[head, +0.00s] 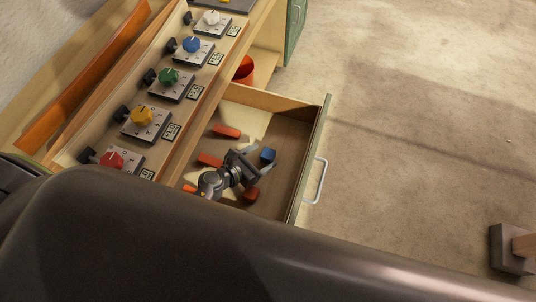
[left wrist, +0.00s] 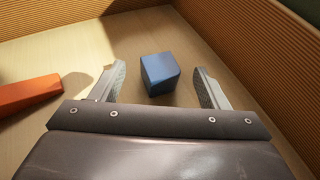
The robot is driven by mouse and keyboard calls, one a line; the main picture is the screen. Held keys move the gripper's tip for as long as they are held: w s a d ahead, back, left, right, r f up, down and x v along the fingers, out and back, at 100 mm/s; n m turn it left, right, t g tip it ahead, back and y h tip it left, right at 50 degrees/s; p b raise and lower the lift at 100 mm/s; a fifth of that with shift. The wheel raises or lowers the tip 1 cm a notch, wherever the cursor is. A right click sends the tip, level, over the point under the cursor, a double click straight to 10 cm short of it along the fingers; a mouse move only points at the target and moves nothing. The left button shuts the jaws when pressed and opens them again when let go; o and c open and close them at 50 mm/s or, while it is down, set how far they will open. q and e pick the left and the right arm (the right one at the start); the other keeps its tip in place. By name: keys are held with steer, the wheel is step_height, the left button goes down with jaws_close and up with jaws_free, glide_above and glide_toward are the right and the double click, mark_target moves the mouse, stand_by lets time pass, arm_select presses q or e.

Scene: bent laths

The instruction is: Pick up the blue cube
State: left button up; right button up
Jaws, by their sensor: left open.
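The blue cube (head: 268,154) lies on the floor of an open drawer (head: 318,130). In the left wrist view the blue cube (left wrist: 159,73) sits between and slightly beyond the two fingers, with a gap on each side. My left gripper (head: 262,160) is inside the drawer, open and empty, its fingers pointing toward the cube. It also shows in the left wrist view (left wrist: 160,88). My right gripper is not in view.
Orange-red blocks (head: 226,131) and a red-brown piece (head: 251,194) lie in the drawer around my gripper. An orange block (left wrist: 28,92) is left of the fingers. The drawer walls (left wrist: 236,50) stand close right and behind. Coloured knobs (head: 168,76) line the worktop.

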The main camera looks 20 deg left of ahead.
arm_select(q)
steer(key=shift+x, duration=1.05)
steer(key=c, duration=1.3)
